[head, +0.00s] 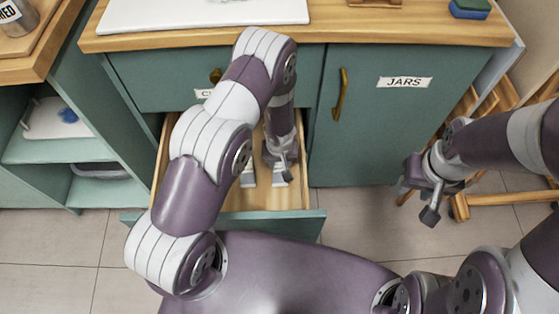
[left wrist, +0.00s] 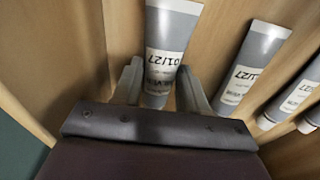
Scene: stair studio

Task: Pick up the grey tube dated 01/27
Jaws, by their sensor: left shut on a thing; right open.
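The grey tube dated 01/27 (left wrist: 172,40) is in the left wrist view, upper middle, with a white label. My left gripper (left wrist: 159,74) is shut on it, one finger on each side. In the head view my left gripper (head: 284,160) is down inside the open drawer (head: 262,198). Whether the tube still touches the drawer floor I cannot tell. A second grey tube (left wrist: 252,62) lies just to the right, its date reading like 11/27. My right gripper (head: 432,200) is open and empty, out over the floor at the right.
More tubes (left wrist: 292,98) lie further right in the drawer. The drawer's wooden side walls and green front (head: 300,226) surround my left gripper. The wooden counter (head: 330,32) overhangs behind it. A closed door labelled JARS (head: 372,130) is at right, near a wooden rack (head: 490,203).

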